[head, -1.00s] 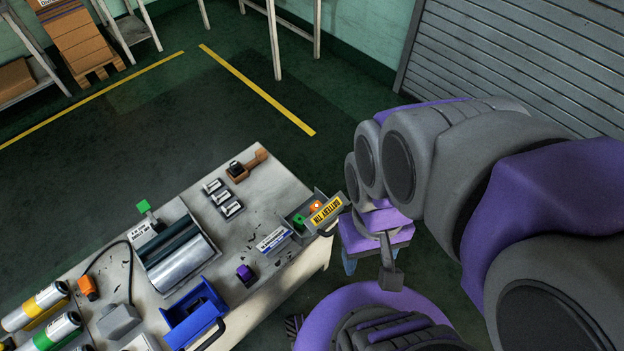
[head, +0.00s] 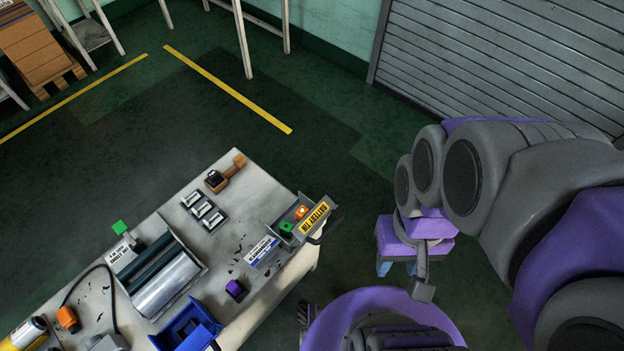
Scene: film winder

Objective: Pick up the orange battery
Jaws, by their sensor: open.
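The orange battery (head: 302,212) sits in the grey battery bin (head: 318,238) at the table's right corner. A green battery (head: 286,229) lies beside it in the same bin. The bin has a yellow label reading "BATTERY BIN". My gripper (head: 384,268) hangs to the right of the bin, beyond the table's edge, pointing down and apart from the bin. Its light blue fingertips show below the purple body and it is empty. The far part of the fingers is partly hidden by the arm.
The table (head: 235,262) also holds a roller machine (head: 160,275), a blue tray (head: 187,330), a purple block (head: 235,290), several silver cylinders (head: 203,210) and a brown holder (head: 224,174). Open floor lies behind the table. A grey shutter (head: 500,60) stands at the back right.

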